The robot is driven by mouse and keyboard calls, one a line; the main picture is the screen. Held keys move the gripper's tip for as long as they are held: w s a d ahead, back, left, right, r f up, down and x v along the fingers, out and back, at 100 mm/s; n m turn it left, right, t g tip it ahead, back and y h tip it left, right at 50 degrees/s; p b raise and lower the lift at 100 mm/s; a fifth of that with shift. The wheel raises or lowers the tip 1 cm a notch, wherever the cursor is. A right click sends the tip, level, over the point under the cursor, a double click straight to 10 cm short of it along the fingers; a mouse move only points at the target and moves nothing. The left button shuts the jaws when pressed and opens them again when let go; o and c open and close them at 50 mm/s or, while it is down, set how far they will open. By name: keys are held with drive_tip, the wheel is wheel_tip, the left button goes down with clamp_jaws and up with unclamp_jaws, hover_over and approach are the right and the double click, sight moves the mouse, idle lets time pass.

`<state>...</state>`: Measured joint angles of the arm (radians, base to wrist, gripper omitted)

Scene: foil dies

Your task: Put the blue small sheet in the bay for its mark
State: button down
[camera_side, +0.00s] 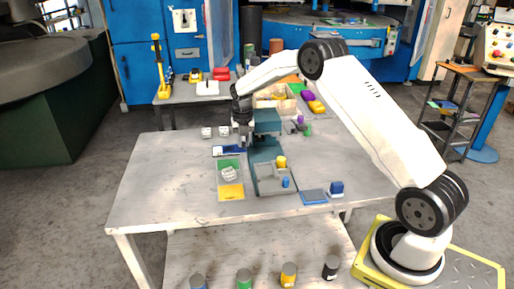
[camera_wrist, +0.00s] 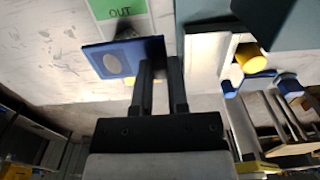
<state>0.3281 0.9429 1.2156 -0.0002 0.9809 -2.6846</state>
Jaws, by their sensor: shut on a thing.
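A small blue sheet (camera_wrist: 112,60) with a pale oval mark shows in the wrist view, its right edge at my fingers. My gripper (camera_wrist: 163,68) is shut on this edge. In the side view my gripper (camera_side: 242,140) points down at the far part of the table, left of the teal press, and a blue patch there (camera_side: 232,150) seems to be the sheet. A green panel marked OUT (camera_wrist: 118,10) lies beyond the sheet in the wrist view. In the side view a green and yellow strip (camera_side: 231,192) carries a pale lump. I cannot tell the sheet's height above the table.
The teal press (camera_side: 266,122) stands close right of my gripper. A grey tray (camera_side: 268,188) holds a yellow cylinder (camera_side: 281,161) and a small blue piece. A blue pad (camera_side: 313,197) and blue block (camera_side: 336,188) lie at front right. The table's left side is clear.

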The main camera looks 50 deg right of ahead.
hover_over(237, 164)
drive_tip(key=shift+s+f, duration=0.1)
drive_tip(key=shift+f, duration=2.6)
drive_tip(key=shift+f, duration=1.75)
drive_tip(key=shift+f, duration=0.1)
drive_tip(key=c, duration=0.6)
unclamp_jaws()
wheel_tip(237, 164, up, 12)
drive_tip(key=shift+r, duration=0.15)
